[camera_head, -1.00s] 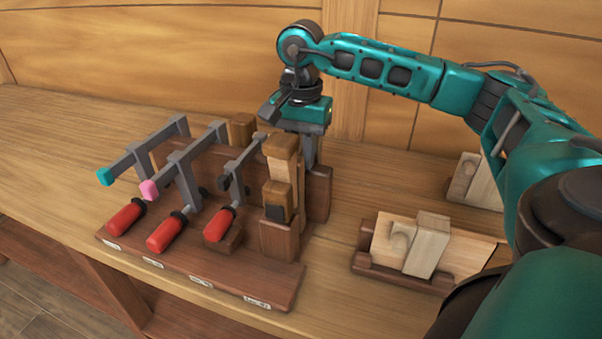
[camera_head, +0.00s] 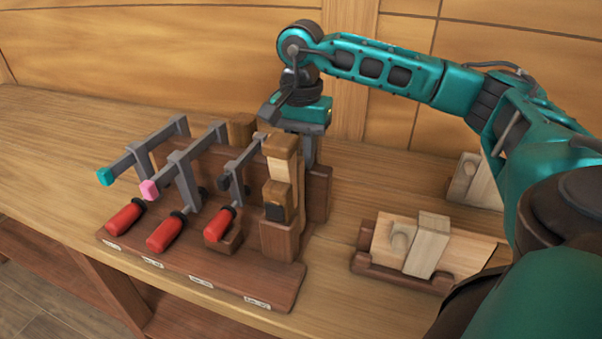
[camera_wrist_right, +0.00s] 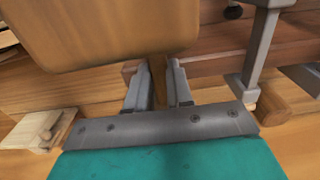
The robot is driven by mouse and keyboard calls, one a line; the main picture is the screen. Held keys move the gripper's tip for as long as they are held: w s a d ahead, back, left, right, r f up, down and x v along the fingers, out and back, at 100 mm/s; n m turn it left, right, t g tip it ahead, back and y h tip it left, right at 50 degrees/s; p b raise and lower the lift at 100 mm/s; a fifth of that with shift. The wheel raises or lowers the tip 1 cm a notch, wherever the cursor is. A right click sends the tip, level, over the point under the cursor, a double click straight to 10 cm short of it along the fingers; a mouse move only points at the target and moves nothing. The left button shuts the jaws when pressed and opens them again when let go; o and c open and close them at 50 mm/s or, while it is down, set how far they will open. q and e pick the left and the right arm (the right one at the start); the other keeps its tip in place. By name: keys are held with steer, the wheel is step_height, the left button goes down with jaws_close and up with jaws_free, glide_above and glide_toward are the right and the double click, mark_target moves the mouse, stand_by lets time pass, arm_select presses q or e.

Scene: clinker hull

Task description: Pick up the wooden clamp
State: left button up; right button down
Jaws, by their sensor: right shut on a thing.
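The wooden clamp (camera_head: 282,168) stands upright in the dark wooden rack (camera_head: 225,280), at its right end. It has a pale wooden bar, a browner block and a dark pad. In the right wrist view a large wooden part of it (camera_wrist_right: 110,32) fills the upper left, close to the camera. My right gripper (camera_head: 304,150) comes down behind the clamp's top and is shut on it. Its two grey fingers (camera_wrist_right: 158,88) show close together in the wrist view, with a narrow strip of wood between them. The head view hides most of this contact. My left gripper is out of view.
Several grey metal clamps with red handles (camera_head: 168,232) stand in the rack just left of the wooden clamp. Wooden pieces in a dark holder (camera_head: 425,245) lie to the right, with another pale piece (camera_head: 478,180) behind. A plank wall (camera_head: 160,50) rises close behind.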

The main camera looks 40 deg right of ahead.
steer(key=shift+r, duration=0.2)
stand_by(0.4)
step_height(320, 180, up, 20)
steer(key=p, duration=0.2)
steer(key=shift+f+p, duration=0.2)
steer(key=shift+p, duration=0.2)
